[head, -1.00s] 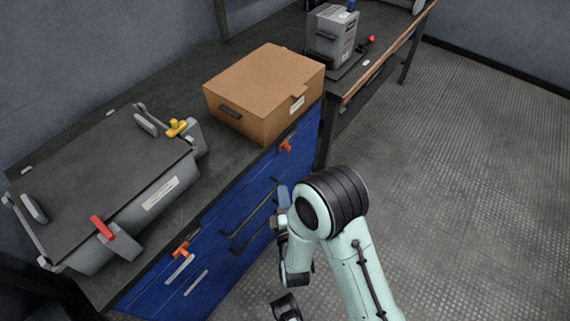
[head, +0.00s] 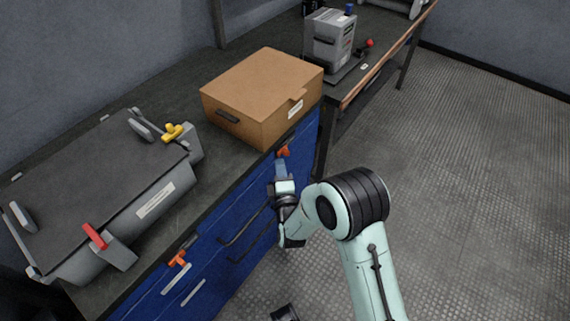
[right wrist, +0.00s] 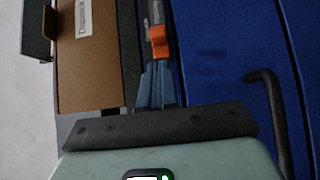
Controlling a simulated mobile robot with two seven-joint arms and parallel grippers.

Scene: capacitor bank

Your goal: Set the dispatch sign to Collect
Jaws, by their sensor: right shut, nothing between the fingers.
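No sign that I can read as the dispatch sign shows in these frames. My right gripper (head: 282,170) is shut and empty in front of the blue cabinet front (head: 225,245). Its blue-grey fingertips (right wrist: 157,88) point at an orange catch (head: 283,151) near the cabinet's top edge. In the right wrist view the orange catch (right wrist: 158,40) lies just beyond the fingertips; I cannot tell whether they touch. A second orange catch (head: 178,259) sits further left on the cabinet.
A brown box (head: 265,85) and a grey case (head: 100,190) with red and yellow latches stand on the cabinet top. A grey device (head: 328,42) stands on the bench behind. Dark bar handles (head: 245,228) stick out from the front. The floor at right is clear.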

